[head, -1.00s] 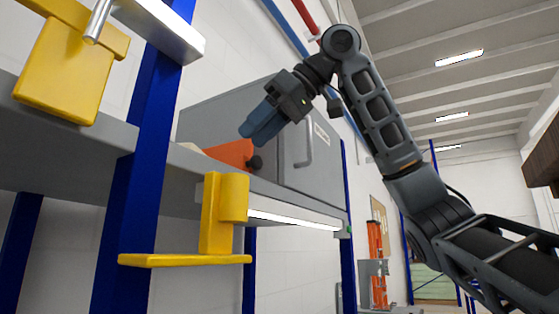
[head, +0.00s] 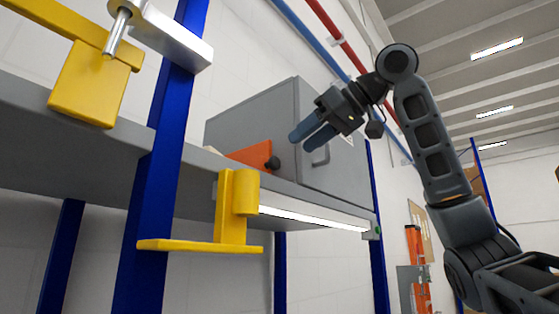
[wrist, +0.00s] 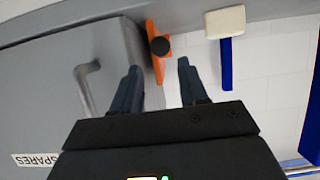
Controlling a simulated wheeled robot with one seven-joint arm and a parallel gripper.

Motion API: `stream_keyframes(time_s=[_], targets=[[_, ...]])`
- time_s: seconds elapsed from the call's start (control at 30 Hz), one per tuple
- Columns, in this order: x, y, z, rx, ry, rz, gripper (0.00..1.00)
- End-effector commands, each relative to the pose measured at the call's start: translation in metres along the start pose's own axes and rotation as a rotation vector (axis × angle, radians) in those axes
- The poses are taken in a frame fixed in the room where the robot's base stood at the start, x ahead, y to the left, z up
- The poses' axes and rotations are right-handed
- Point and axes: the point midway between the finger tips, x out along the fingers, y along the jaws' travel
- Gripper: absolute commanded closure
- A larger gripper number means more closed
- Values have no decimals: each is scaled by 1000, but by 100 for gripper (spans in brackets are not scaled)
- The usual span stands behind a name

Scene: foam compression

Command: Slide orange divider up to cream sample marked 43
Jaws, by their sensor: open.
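The orange divider (head: 250,155) stands on the shelf beside the grey cabinet, with a black knob (head: 273,163) facing out. In the wrist view the divider (wrist: 155,65) and its knob (wrist: 160,46) show beyond and between my fingertips. My gripper (head: 302,141), also in the wrist view (wrist: 159,66), is open and empty. It hangs in front of the cabinet, to the right of the knob and a little above it, apart from it. A cream block (wrist: 225,21) sits to the right of the divider in the wrist view, with a gap between. No number is readable on it.
The grey cabinet (head: 330,125) with a handle closes off one side of the divider. The shelf (head: 60,135) carries yellow brackets (head: 232,205) at its front. A blue upright (head: 165,140) stands to the left. The wrist view shows the cabinet's SPARES label (wrist: 37,160) upside down.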

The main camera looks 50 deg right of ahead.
Motion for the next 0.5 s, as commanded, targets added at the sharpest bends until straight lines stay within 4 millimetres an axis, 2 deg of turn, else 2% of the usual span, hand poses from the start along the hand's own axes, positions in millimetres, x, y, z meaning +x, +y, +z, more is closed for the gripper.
stream_keyframes(time_s=[0.5], targets=[[67,0,0,2,-4,-1,57]])
